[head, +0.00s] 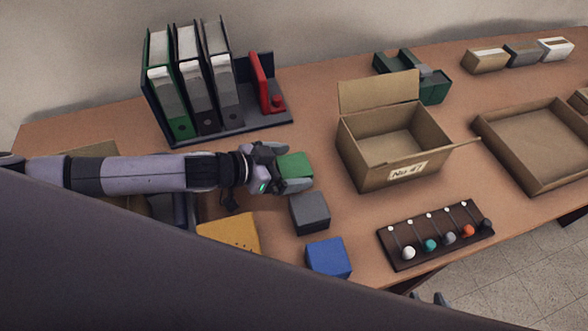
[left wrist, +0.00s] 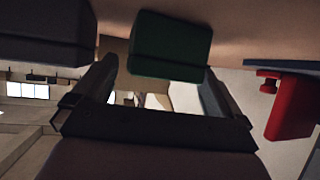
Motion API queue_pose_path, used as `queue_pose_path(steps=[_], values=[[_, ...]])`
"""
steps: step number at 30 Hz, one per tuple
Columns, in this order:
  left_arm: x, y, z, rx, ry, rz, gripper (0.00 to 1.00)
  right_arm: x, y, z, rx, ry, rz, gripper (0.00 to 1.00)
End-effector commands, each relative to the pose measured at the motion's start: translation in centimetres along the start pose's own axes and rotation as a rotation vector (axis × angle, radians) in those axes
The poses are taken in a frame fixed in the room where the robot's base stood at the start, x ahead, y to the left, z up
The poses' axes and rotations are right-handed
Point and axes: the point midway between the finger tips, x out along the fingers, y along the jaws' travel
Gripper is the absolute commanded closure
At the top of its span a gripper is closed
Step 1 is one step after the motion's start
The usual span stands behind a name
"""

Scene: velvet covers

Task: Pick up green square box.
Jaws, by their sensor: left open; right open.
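The green square box (head: 294,165) lies on the table, partly hidden by my left gripper (head: 285,169). My left gripper is open, with a finger on either side of the box's near part. In the left wrist view the green box (left wrist: 170,46) stands just beyond and between the open fingers (left wrist: 155,90). I cannot tell whether a finger touches it. My right gripper (head: 430,298) shows only its fingertips, apart and empty, at the bottom edge past the table's front.
A grey box (head: 310,212), a blue box (head: 328,257) and a yellow box (head: 230,234) lie close by. A binder rack (head: 230,132) with a red item (head: 264,80) stands behind. An open cardboard box (head: 385,165) and a ball board (head: 405,262) are to the right.

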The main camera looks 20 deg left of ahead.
Motion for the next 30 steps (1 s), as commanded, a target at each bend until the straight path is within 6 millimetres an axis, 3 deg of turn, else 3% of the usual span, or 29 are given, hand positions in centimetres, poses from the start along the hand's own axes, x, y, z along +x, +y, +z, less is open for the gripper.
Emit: queue_pose_path(steps=[6,11,12,23,30], values=[[0.0,0.0,0.0,0.001,0.0,-0.001,0.0,0.0,0.0,0.0,0.0,0.0,0.0,0.57],[0.0,0.0,0.0,0.0,0.0,-0.001,0.52,0.0,0.0,0.0,0.0,0.0,0.0,0.57],[0.0,0.0,0.0,0.0,-0.001,-0.001,0.57,0.0,0.0,0.0,0.0,0.0,0.0,0.57],[-0.1,-0.1,-0.1,0.001,0.0,-0.002,0.57,0.0,0.0,0.0,0.0,0.001,0.0,0.57],[-0.9,-0.2,-1.9,0.004,0.004,-0.003,0.57,0.1,0.0,0.1,0.0,0.001,0.0,0.57]])
